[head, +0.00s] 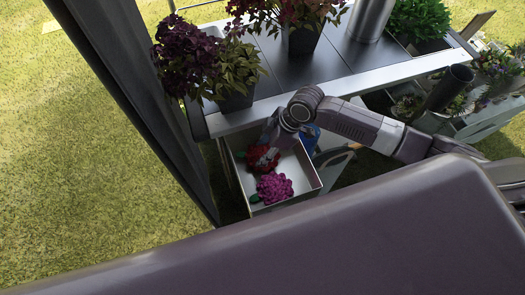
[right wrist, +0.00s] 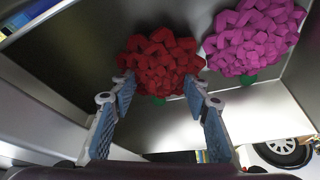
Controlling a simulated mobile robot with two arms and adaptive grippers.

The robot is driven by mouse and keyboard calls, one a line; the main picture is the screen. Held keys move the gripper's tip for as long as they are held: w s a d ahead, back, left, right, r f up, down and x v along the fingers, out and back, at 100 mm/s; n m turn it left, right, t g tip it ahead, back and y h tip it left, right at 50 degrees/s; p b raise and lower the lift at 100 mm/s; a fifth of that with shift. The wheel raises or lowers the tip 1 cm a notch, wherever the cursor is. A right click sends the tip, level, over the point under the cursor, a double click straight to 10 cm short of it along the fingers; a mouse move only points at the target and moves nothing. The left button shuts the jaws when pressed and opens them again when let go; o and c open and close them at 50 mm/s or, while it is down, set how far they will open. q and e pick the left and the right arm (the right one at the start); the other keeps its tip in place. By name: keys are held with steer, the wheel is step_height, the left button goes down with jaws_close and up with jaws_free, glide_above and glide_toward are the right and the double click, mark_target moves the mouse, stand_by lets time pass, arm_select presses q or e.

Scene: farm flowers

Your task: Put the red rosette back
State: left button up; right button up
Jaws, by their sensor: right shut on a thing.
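The red rosette (head: 262,157) is in the open drawer-like bin (head: 311,180) in the head view, just under my right gripper (head: 274,143). In the right wrist view the red rosette (right wrist: 160,62) sits at the tips of the two blue-padded fingers (right wrist: 160,95), which are shut on it. A green bit shows below the red petals. A magenta rosette (head: 274,187) lies in the same bin, beside the red one. It also shows at the upper right in the right wrist view (right wrist: 255,38). My left gripper is not in view.
A dark-slatted table (head: 289,66) with a metal edge stands just behind the bin. It bears potted plants (head: 236,98) and a metal cylinder (head: 371,18). A planter (head: 482,118) stands at the right. Grass (head: 80,190) is open at the left.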

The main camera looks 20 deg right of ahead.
steer(key=shift+f, duration=0.5)
steer(key=o, duration=1.1)
steer(key=shift+f, duration=0.1)
steer(key=shift+d+r, duration=0.1)
steer(key=shift+r, duration=0.2)
steer(key=v, duration=1.1)
steer(key=shift+r, duration=0.35)
steer(key=shift+r, duration=0.1)
